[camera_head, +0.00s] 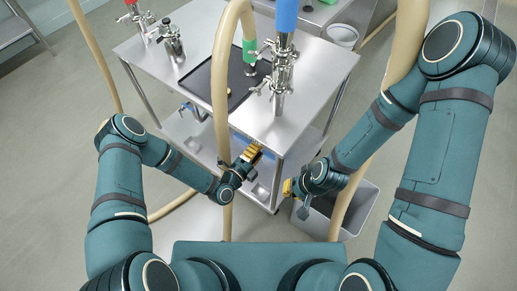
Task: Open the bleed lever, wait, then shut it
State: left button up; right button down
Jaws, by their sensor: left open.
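A steel valve fitting (281,76) with a blue top (287,15) stands upright near the front right of the steel table (268,126), with small side handles. Another steel fitting (171,42) stands at the table's back left, next to one with red parts (139,18). I cannot tell which handle is the bleed lever. My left gripper (251,153), with yellow fingers, is open at the table's front edge, below the blue-topped fitting and apart from it. My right gripper (288,188) is lower, in front of the table's corner; its fingers are too small to read.
A dark tray (201,88) lies on the table, with a green-banded part (249,52) above it. A thick tan hose (218,80) hangs in front of the tray and down past my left gripper. A grey bin (361,210) stands on the floor beside my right gripper.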

pick_arm(q)
jog(key=shift+w+d, duration=0.3)
jog(key=shift+w, duration=0.15)
pick_arm(e)
jog(key=shift+f, duration=0.1)
pick_arm(q)
grip_shut()
